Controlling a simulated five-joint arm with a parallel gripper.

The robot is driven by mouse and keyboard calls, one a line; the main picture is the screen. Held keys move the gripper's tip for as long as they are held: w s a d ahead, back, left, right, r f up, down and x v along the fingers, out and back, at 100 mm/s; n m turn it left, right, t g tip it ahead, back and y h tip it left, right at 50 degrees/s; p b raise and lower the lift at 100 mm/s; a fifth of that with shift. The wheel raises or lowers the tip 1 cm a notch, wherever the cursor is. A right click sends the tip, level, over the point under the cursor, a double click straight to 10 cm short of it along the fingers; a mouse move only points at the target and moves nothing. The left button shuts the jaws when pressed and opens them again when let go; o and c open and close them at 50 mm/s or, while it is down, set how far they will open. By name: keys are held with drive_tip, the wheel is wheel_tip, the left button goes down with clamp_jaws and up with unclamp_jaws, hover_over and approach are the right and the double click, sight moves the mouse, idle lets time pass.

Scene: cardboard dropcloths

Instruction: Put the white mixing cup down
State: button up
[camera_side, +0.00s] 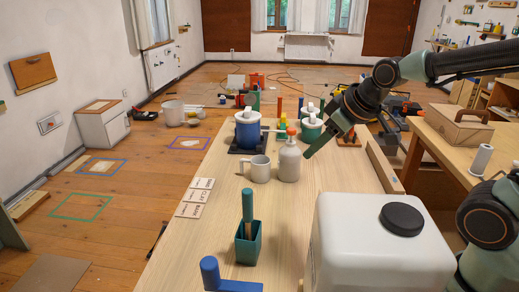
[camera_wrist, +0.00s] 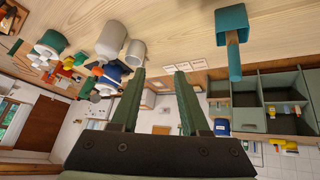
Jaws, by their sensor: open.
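The white mixing cup (camera_side: 260,171), a pale mug with its handle on the left, stands upright on the wooden table. It touches or nearly touches the pale bottle (camera_side: 290,163) at its right. In the wrist view the cup (camera_wrist: 136,54) shows upside down, beyond the left finger. My gripper (camera_side: 311,153) is above the table, right of the bottle and apart from the cup. In the wrist view my gripper (camera_wrist: 160,72) has its fingers spread with nothing between them.
A blue pot (camera_side: 248,134) stands behind the cup and a green pot (camera_side: 311,131) behind the bottle. A teal holder with a brush (camera_side: 248,243) and a large white canister (camera_side: 370,250) stand in front. Cards (camera_side: 195,197) lie at the left edge. The middle of the table is clear.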

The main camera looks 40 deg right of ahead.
drive_tip(key=s+m+g, duration=0.1)
drive_tip(key=s+m, duration=0.1)
drive_tip(key=s, duration=0.5)
drive_tip(key=shift+a+r, duration=0.2)
drive_tip(key=shift+r, duration=0.15)
